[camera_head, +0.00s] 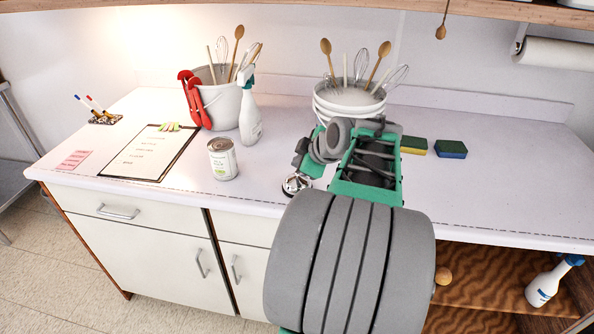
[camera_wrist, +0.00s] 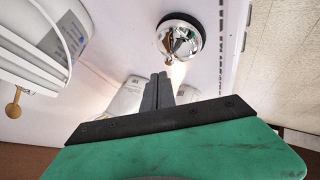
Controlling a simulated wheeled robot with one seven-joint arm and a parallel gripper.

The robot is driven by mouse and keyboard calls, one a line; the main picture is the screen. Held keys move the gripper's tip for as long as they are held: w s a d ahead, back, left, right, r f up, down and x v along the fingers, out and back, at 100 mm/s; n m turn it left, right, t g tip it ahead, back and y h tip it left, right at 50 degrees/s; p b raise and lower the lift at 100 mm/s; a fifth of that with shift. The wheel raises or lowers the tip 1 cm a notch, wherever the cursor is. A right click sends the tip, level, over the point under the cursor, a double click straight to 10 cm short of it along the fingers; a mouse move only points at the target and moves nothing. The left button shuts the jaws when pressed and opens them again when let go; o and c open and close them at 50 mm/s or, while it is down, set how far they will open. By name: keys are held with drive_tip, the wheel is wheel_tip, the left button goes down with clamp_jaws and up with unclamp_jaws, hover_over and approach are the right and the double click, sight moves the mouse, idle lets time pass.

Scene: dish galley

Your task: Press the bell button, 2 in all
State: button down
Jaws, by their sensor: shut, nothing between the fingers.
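The bell (camera_head: 294,184) is a small shiny chrome dome on a dark base. It stands near the front edge of the counter, partly hidden behind my arm in the head view. In the wrist view the bell (camera_wrist: 179,37) shows whole, with its button (camera_wrist: 169,62) at the dome's lower side in the picture. My gripper (camera_wrist: 162,76) is shut and empty, its fingertips close to the button. I cannot tell whether they touch it. In the head view my arm hides the fingertips.
A can (camera_head: 222,159) stands left of the bell. Behind are a spray bottle (camera_head: 250,117), a grey bucket (camera_head: 219,103) of utensils and a white utensil container (camera_head: 345,103). Sponges (camera_head: 451,149) lie to the right. A clipboard (camera_head: 150,153) lies at the left.

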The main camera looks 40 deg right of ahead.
wheel_tip(320, 180, up, 5)
drive_tip(key=shift+r+p, duration=0.1)
drive_tip(key=shift+p, duration=1.15)
drive_tip(key=a+f+m+g+y, duration=0.1)
drive_tip(key=a+f+m+g, duration=0.1)
drive_tip(key=a, duration=0.8)
drive_tip(key=a+f+m+g+y, duration=0.1)
drive_tip(key=a+f, duration=0.2)
drive_tip(key=a, duration=0.8)
drive_tip(key=s+a+f+m+g, duration=0.2)
drive_tip(key=s+a+f+m, duration=0.1)
drive_tip(key=s+a, duration=0.6)
drive_tip(key=shift+s+a+f+m+g+p, duration=0.35)
drive_tip(key=shift+a+f+g+p, duration=0.1)
drive_tip(key=shift+a+f, duration=0.2)
